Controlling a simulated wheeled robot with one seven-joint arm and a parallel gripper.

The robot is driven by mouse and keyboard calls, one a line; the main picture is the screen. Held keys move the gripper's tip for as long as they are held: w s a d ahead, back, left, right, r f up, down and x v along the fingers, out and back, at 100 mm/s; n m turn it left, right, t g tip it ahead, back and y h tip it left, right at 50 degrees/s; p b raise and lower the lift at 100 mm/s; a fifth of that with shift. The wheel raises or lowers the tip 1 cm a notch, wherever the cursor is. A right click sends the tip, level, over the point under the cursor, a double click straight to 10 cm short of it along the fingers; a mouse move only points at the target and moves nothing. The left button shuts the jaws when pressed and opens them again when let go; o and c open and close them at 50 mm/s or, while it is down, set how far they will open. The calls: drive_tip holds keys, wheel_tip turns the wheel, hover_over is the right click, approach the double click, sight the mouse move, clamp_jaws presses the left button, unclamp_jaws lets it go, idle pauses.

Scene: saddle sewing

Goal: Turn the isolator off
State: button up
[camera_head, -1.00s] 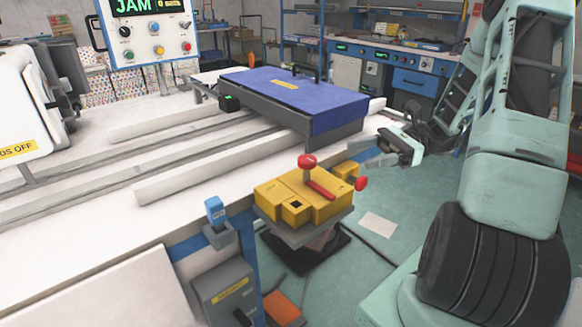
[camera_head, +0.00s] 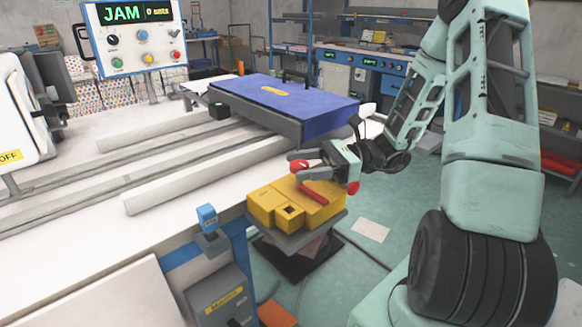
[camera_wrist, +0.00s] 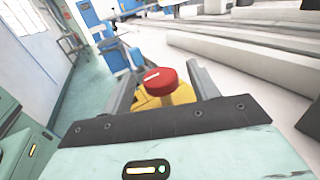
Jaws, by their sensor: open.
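A yellow box (camera_head: 268,206) stands on a grey plate beside the long table, with a red bar (camera_head: 313,193) on top. A round red knob (camera_head: 299,166) stands above the box. Another red knob (camera_head: 353,188) shows at its right side, partly hidden by my gripper. My gripper (camera_head: 296,164) is open over the box, its fingers on either side of the round knob. In the wrist view the red knob (camera_wrist: 168,85) lies between the two fingers; contact cannot be told. A grey box (camera_head: 222,297) with a yellow label is on the table's side. No label naming the isolator is readable.
A small blue device (camera_head: 206,217) on a bracket stands at the table edge near the yellow box. A blue-covered block (camera_head: 290,98) lies behind my gripper. A control panel (camera_head: 137,35) reads JAM. The floor right of the box is mostly clear.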

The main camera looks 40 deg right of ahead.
drive_tip(key=shift+x, duration=1.5)
clamp_jaws()
